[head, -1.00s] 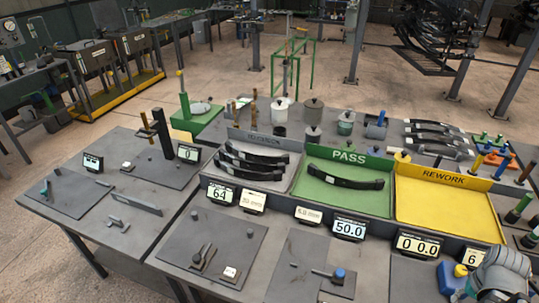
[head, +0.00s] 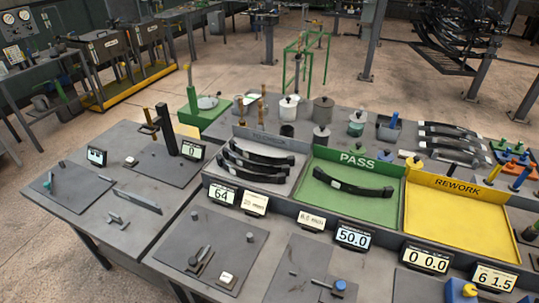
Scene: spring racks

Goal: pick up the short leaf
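Dark curved leaves (head: 258,158) lie stacked in the grey tray (head: 285,193), whose back-wall lettering is too faint to read now. One dark leaf (head: 352,186) with a pale label lies alone in the green PASS tray (head: 340,208). More dark leaves (head: 445,142) lie in a row at the back right of the bench. I cannot tell from this view which one is the short leaf. My gripper is not in view.
The yellow REWORK tray (head: 455,232) is empty. Small displays (head: 353,236) line the front of the trays. Weights and pots (head: 322,112) stand behind them. A green stand (head: 200,112) and a side table (head: 90,215) with gauges are on the left.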

